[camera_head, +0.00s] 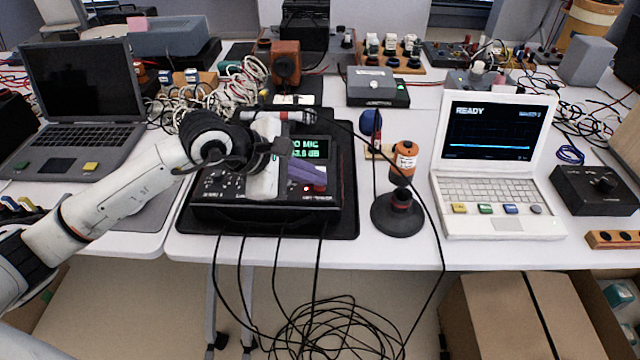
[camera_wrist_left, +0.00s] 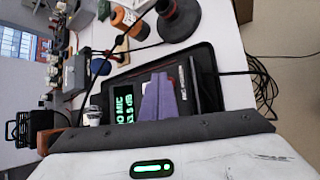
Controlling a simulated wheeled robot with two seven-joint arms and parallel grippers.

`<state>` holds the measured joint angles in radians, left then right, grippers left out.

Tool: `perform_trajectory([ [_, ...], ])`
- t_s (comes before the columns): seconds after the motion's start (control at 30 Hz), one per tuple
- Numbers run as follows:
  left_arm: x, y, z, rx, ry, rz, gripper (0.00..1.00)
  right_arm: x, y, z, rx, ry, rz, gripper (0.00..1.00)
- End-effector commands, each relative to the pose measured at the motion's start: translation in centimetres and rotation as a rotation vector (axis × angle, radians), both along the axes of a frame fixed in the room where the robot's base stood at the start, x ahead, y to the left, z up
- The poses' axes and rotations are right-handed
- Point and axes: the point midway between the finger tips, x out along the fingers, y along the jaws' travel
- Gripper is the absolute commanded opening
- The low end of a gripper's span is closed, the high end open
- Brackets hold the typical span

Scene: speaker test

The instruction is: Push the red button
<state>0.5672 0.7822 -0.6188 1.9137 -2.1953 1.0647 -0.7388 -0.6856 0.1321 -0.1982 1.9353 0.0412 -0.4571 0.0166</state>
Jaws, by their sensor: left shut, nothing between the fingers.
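A black test device (camera_head: 325,200) with knobs and a lit green-text display (camera_head: 309,148) lies on a black mat on the white table. A small glowing red spot, seemingly the red button (camera_head: 308,188), shows at the device's front right. My left gripper (camera_head: 318,180) is over the device, its purple fingers shut with nothing between them. The fingertips are close to the red spot; I cannot tell whether they touch it. The left wrist view shows the purple fingers (camera_wrist_left: 158,82) in front of the device and its display (camera_wrist_left: 124,104); the button is not visible there. My right gripper is not in view.
An orange microphone-like object (camera_head: 403,160) on a round black stand (camera_head: 397,215) is right of the device. A white laptop reading READY (camera_head: 497,188) stands farther right, a dark laptop (camera_head: 85,95) at left. Black cables (camera_head: 320,325) hang off the front edge.

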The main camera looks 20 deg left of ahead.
Motion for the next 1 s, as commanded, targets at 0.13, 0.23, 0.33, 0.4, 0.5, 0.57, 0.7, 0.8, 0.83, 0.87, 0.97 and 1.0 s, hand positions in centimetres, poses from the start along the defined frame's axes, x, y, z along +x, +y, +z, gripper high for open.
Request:
perform_trajectory([
  [0.13, 0.0, 0.0, 1.1, 0.001, -0.001, 0.000, 0.00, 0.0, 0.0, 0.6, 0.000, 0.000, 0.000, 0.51],
  [0.23, 0.0, 0.0, 1.3, 0.000, 0.000, 0.000, 0.00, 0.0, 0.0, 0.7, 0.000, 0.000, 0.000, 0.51],
  [0.33, 0.0, 0.0, 1.3, 0.000, 0.001, -0.001, 0.00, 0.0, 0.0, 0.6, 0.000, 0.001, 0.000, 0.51],
  [0.4, 0.0, 0.0, 1.3, 0.000, 0.001, -0.001, 0.00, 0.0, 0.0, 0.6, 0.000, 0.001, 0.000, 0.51],
  [0.5, 0.0, 0.0, 1.3, 0.000, 0.000, 0.000, 0.00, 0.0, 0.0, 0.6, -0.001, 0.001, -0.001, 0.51],
  [0.57, 0.0, 0.0, 1.5, 0.000, 0.000, 0.000, 0.00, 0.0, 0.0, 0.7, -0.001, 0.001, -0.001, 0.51],
  [0.7, 0.0, 0.0, 2.4, 0.000, -0.002, -0.001, 0.00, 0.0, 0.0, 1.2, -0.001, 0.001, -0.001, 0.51],
  [0.8, 0.0, 0.0, 3.5, 0.000, -0.002, 0.000, 0.00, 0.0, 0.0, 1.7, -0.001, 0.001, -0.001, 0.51],
  [0.83, 0.0, 0.0, 3.8, 0.000, -0.002, 0.000, 0.00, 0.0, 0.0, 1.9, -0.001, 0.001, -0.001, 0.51],
  [0.87, 0.0, 0.0, 4.1, 0.000, -0.002, 0.000, 0.00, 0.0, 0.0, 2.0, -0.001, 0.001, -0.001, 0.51],
  [0.97, 0.0, 0.0, 5.1, 0.000, -0.002, 0.000, 0.00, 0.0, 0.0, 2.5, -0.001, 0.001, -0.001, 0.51],
  [1.0, 0.0, 0.0, 5.5, 0.000, -0.002, -0.001, 0.00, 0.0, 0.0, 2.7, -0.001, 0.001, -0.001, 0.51],
])
